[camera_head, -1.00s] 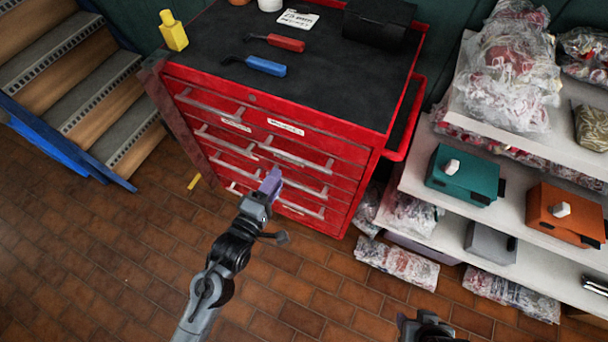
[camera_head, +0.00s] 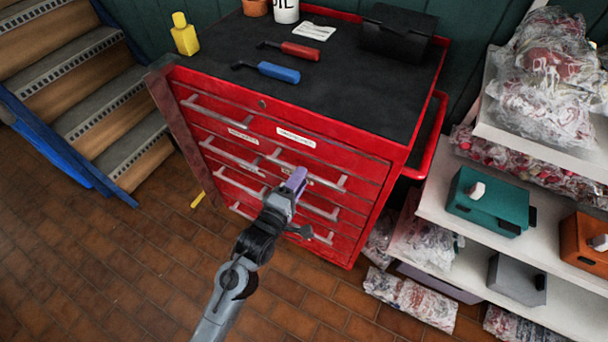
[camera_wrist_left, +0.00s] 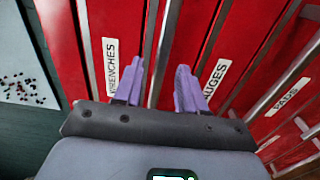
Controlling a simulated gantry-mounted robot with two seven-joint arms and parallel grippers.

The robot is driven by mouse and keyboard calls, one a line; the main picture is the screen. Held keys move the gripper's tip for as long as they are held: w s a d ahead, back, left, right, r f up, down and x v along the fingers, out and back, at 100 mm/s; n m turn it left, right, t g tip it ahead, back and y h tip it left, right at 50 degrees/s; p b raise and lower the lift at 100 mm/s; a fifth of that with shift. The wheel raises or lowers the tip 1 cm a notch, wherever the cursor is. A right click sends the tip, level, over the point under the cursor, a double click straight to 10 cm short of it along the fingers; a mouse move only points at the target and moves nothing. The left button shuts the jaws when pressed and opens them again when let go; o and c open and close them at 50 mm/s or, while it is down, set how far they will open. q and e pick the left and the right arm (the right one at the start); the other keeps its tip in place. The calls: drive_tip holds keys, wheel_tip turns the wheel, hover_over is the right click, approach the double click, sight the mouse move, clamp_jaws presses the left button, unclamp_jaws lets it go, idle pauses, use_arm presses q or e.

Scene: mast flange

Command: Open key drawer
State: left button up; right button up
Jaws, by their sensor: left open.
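The red tool cabinet (camera_head: 345,140) has several shut drawers with long pale bar handles and white labels. No label that I can read says key. In the left wrist view the labels (camera_wrist_left: 111,66) read WRENCHES, what looks like GAUGES (camera_wrist_left: 215,78), and PADS (camera_wrist_left: 288,97). My left gripper (camera_head: 298,180) has purple fingers and is in front of the right-hand drawer handles, hiding part of a label. In the left wrist view the gripper (camera_wrist_left: 160,75) is open, with a handle bar (camera_wrist_left: 166,40) showing between its fingers. I cannot tell if they touch it. My right gripper is out of view.
The cabinet's black top holds a blue-handled tool (camera_head: 278,71), a red-handled tool (camera_head: 300,51), a yellow bottle (camera_head: 185,38) and a black box (camera_head: 398,33). Shelves (camera_head: 455,215) with bagged goods and boxes stand close on the right. Stairs (camera_head: 95,85) rise at the left.

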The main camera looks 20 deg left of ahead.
use_arm(q)
drive_tip(key=shift+w+d+b, duration=0.2)
drive_tip(key=shift+w+b, duration=0.1)
drive_tip(key=shift+w, duration=1.2)
clamp_jaws()
